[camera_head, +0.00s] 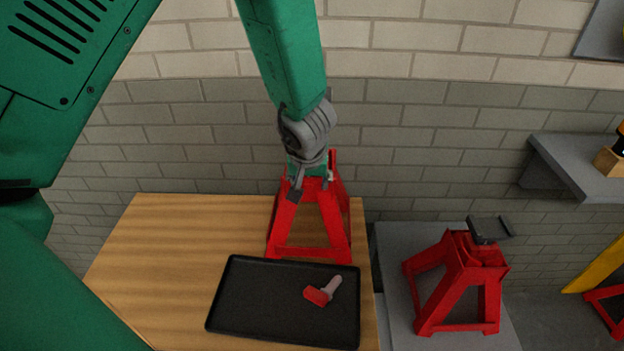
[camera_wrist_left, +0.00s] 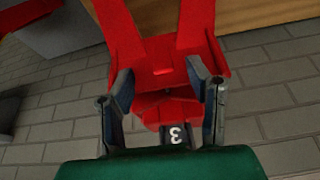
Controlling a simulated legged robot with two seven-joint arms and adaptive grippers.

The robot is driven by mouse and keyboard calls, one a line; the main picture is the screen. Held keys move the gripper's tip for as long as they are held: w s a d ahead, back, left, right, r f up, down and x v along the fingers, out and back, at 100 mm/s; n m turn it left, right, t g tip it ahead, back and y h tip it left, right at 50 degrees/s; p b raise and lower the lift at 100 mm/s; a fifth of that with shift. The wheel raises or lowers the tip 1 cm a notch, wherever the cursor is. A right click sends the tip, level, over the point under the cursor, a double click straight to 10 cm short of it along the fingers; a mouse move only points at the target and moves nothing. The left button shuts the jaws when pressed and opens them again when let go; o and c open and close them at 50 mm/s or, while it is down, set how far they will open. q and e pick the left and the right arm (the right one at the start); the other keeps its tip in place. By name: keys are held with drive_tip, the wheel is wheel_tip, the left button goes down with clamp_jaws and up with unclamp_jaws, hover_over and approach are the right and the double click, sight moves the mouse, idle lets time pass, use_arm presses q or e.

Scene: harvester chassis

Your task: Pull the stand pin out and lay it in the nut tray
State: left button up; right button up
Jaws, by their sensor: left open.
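A red stand (camera_head: 276,235) stands upright at the back of the wooden table. My left gripper (camera_head: 312,184) is at its top, pointing down, with open fingers. In the left wrist view the open fingers (camera_wrist_left: 160,78) lie either side of the stand's red top (camera_wrist_left: 158,62); I cannot tell if they touch it. The black nut tray (camera_head: 255,300) lies in front of the stand. A small piece with a red end and a pale grey end (camera_head: 320,293) lies in the tray; it may be the stand pin. No pin is discernible in the stand. My right gripper is out of view.
A second red stand (camera_head: 453,280) with a dark top sits on a grey surface (camera_head: 392,280) right of the table. A grey shelf (camera_head: 570,165) is on the brick wall at right. The wooden table (camera_head: 170,250) is clear left of the tray.

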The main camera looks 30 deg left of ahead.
sight(309, 188)
use_arm(q)
drive_tip(key=x, duration=0.2)
drive_tip(key=b+x, duration=0.1)
drive_tip(key=x, duration=0.1)
drive_tip(key=shift+s+a+r, duration=0.1)
drive_tip(key=shift+a, duration=0.25)
drive_tip(key=shift+d, duration=0.15)
drive_tip(key=shift+d, duration=0.1)
drive_tip(key=shift+d+r, duration=0.1)
clamp_jaws()
drive_tip(key=shift+s, duration=0.1)
drive_tip(key=shift+s+b, duration=0.15)
drive_tip(key=shift+b, duration=0.2)
drive_tip(key=s+d+b, duration=0.4)
drive_tip(key=s, duration=0.2)
drive_tip(key=shift+s, duration=0.4)
